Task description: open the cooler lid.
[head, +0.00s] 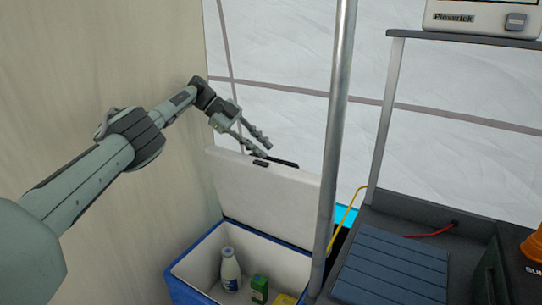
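The blue cooler (186,290) stands at the lower middle of the head view. Its white-lined lid (265,192) is raised, standing up at the cooler's back edge. Inside are a white bottle (230,271), a green carton (259,289) and a yellow item (284,299), partly cut off by the frame. My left gripper (262,146) is at the lid's top edge, above the dark latch. Its two fingers are apart, with nothing seen between them. I cannot tell whether the lower finger touches the lid. My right gripper is not in view.
A metal pole (336,140) stands just right of the cooler, in front of the lid's right edge. A dark counter with a slatted blue panel (392,272) is at the right. A beige wall (120,60) closes in on the left.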

